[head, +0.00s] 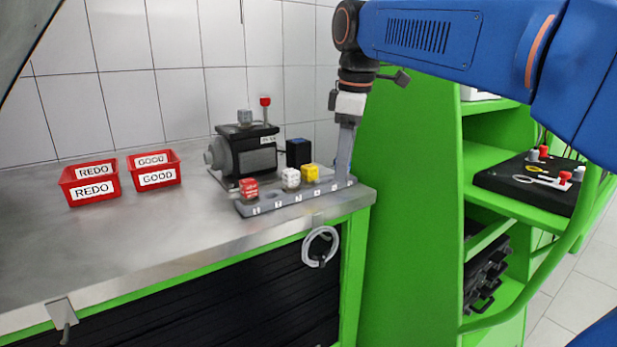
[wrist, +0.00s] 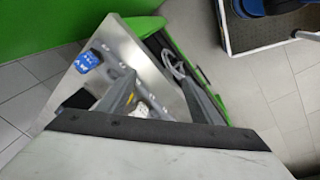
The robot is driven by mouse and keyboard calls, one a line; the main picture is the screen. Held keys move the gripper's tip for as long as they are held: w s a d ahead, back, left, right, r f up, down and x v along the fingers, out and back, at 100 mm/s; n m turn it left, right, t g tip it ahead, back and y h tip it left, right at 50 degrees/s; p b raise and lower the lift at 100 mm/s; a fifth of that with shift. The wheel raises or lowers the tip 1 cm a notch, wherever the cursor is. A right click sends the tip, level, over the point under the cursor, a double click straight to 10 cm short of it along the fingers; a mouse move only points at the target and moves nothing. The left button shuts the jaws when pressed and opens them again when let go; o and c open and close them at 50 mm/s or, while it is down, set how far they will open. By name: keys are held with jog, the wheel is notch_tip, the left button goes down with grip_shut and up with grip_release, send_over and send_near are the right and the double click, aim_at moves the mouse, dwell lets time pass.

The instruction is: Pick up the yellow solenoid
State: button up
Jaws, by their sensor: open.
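The yellow solenoid (head: 310,173) stands in a grey rack (head: 270,204) near the front right corner of the steel bench. A white solenoid (head: 291,179) stands left of it, and a red one (head: 249,188) is at the rack's left end. My gripper (head: 344,176) points down at the rack's right end, just right of the yellow solenoid and apart from it. In the wrist view my gripper (wrist: 157,76) has its two fingers spread, with nothing held. A white piece (wrist: 145,106) shows between them.
A pump motor (head: 248,150) and a dark box (head: 299,152) stand behind the rack. Red REDO (head: 91,189) and GOOD (head: 156,177) bins sit at left. A green shelf (head: 405,200) stands right of the bench. The bench's front left is clear. A blue piece (wrist: 82,62) shows in the wrist view.

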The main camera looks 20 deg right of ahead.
aim_at(308, 165)
jog(key=w+a+r+n+g, duration=0.2)
jog(key=w+a+r+n, duration=0.2)
jog(key=w+r+n, duration=0.8)
jog(key=f, duration=0.4)
jog(key=w+f+m, duration=0.1)
jog(key=f, duration=0.3)
jog(key=w+f+m, duration=0.1)
jog(key=f, duration=0.4)
jog(key=shift+f, duration=0.1)
jog(key=shift+s+f, duration=0.15)
jog(key=shift+f, duration=1.15)
jog(key=shift+s+f, duration=0.1)
jog(key=shift+f, duration=1.15)
jog(key=shift+c, duration=0.3)
jog(key=c, duration=0.9)
